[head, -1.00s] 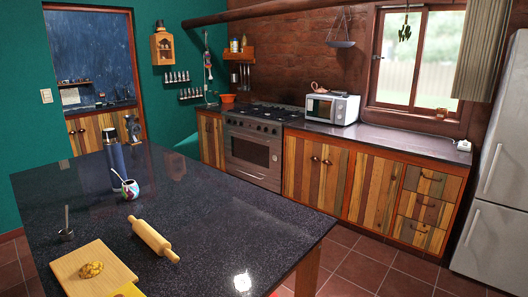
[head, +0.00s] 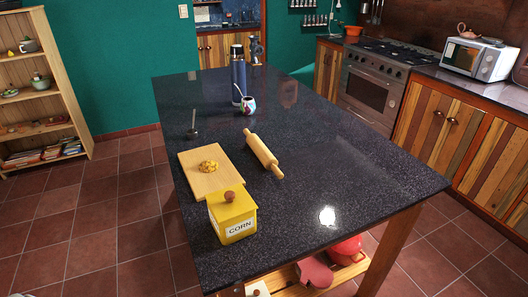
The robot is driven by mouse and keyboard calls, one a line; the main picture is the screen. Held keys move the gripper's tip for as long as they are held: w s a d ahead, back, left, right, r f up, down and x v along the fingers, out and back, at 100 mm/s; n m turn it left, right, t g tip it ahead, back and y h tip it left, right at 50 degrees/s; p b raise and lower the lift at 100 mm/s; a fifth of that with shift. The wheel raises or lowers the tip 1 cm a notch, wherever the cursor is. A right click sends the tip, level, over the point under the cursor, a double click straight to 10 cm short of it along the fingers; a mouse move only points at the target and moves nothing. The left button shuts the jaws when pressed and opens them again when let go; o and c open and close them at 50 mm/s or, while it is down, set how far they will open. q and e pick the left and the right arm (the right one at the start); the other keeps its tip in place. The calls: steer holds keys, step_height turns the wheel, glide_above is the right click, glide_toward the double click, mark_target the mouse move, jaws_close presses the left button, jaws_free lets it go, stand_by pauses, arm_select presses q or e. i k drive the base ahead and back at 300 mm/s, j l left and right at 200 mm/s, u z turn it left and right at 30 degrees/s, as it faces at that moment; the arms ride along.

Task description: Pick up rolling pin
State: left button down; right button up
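A light wooden rolling pin (head: 263,154) lies on the dark speckled counter (head: 350,190), to the right of a wooden cutting board (head: 196,182). It lies at a slant, with its near handle pointing toward the lower right. Nothing is touching it that I can see, and a small gap shows between it and the board. Neither of my grippers shows in the head view.
A yellow corn tin (head: 231,215) stands near the board's front edge, and a piece of food (head: 208,166) lies on the board. A dark bottle (head: 238,75) and a patterned cup (head: 248,105) stand farther back. The counter's right side is clear.

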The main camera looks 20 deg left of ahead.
mark_target(269, 161)
steer(key=u, duration=1.25)
steer(key=z, duration=0.3)
steer(key=i+j+z, duration=0.1)
steer(key=j+z, duration=0.35)
steer(key=j, duration=0.5)
steer(key=j+z, duration=0.45)
steer(key=j, duration=0.5)
